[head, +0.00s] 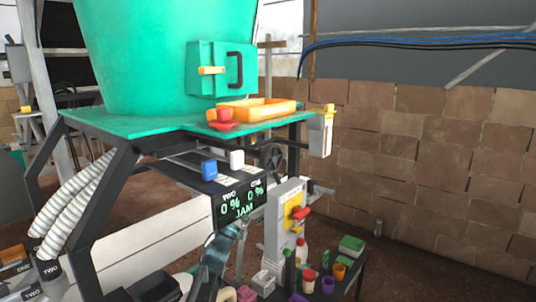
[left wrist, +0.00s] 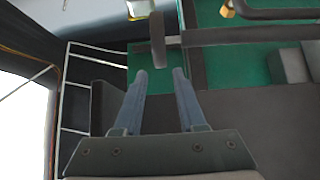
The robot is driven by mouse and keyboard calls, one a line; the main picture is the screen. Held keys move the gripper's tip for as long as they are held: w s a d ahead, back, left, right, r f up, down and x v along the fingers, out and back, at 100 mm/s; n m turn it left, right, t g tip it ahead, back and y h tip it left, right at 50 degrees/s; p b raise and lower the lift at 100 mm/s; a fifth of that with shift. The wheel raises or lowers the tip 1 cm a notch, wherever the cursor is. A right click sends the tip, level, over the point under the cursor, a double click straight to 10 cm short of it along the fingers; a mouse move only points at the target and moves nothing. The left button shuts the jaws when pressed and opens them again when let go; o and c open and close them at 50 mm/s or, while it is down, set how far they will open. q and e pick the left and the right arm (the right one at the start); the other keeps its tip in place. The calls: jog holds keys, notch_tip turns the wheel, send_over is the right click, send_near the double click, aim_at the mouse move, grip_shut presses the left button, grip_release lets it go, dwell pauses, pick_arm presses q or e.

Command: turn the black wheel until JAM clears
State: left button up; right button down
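The black wheel (head: 273,158) is under the green table top in the head view, right of the blue and white buttons. The dark display (head: 240,203) below it reads TWO 0 %, ONE 0 % and JAM in green. In the left wrist view my left gripper (left wrist: 160,73) is open, with nothing between its two grey-blue fingers. Just beyond the fingertips stands a dark upright bar (left wrist: 157,40), which may be the wheel seen edge-on; it appears apart from them. In the head view a blue-grey part (head: 215,260), likely of my left arm, shows below the display. My right gripper is not in view.
A green hopper (head: 160,50) and an orange tray (head: 258,109) are on the green table top (head: 130,122). A yellow panel with a red handle (head: 300,212) stands right of the display. Cups and bottles crowd the low dark table (head: 345,270). A brick wall (head: 430,150) is behind.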

aim_at(268, 156)
pick_arm(q)
jog(key=p+x, duration=0.7)
jog(key=x, duration=0.4)
jog(key=shift+r, duration=0.2)
jog(key=shift+w+d+r+p, duration=0.2)
jog(key=shift+w+r+p, duration=0.1)
jog(key=shift+p, duration=0.15)
jog(key=shift+f, duration=0.1)
jog(key=shift+c, duration=0.2)
grip_shut()
